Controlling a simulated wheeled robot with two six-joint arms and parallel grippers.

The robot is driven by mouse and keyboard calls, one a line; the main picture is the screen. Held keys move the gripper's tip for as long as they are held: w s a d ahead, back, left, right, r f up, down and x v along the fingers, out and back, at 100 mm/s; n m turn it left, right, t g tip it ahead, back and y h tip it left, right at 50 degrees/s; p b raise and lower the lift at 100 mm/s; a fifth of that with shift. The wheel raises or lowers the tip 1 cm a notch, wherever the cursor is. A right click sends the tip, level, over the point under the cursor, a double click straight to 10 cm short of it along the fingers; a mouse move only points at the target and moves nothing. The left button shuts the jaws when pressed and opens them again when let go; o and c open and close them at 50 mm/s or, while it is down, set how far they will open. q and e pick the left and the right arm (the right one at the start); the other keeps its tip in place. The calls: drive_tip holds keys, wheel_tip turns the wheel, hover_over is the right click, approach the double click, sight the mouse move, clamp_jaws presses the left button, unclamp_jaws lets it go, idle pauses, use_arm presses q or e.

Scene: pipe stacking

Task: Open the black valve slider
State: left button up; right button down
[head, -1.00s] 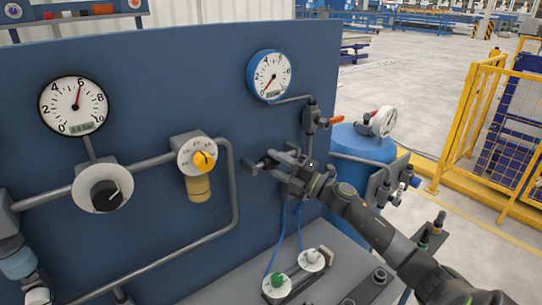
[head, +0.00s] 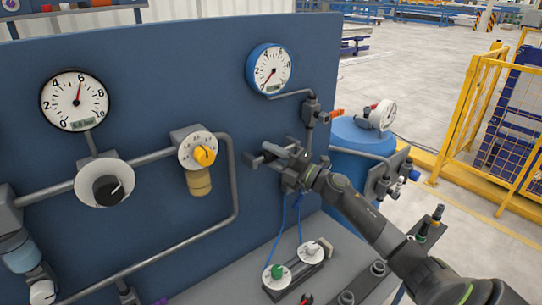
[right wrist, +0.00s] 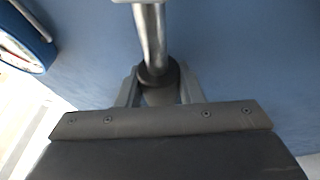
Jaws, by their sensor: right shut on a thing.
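My right gripper (head: 268,157) is at the blue panel, below the right-hand gauge and at the pipe under the orange-handled valve. In the right wrist view, its two grey fingers (right wrist: 160,88) are shut from both sides on a dark round collar, the black valve slider (right wrist: 158,75). A shiny metal pipe runs up from the slider. In the head view the slider is hidden by the gripper, and its exact position along the pipe cannot be told. My left gripper is in neither view.
The panel (head: 140,90) carries the left gauge (head: 75,100), the right gauge (head: 269,69), a black knob (head: 108,190) and a yellow knob (head: 204,156). A blue tank (head: 358,140) stands to the right.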

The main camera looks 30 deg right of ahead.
drive_tip(key=d+b, duration=0.3)
drive_tip(key=shift+w+d+f, duration=0.1)
drive_tip(key=shift+d+f, duration=0.05)
drive_tip(key=shift+f, duration=0.05)
drive_tip(key=shift+d, duration=0.25)
drive_tip(key=shift+a+r, duration=0.1)
drive_tip(key=shift+r, duration=0.1)
drive_tip(key=c, duration=1.4)
unclamp_jaws()
drive_tip(key=shift+o, duration=0.6)
drive_tip(key=shift+d, duration=0.3)
drive_tip(key=shift+f, duration=0.1)
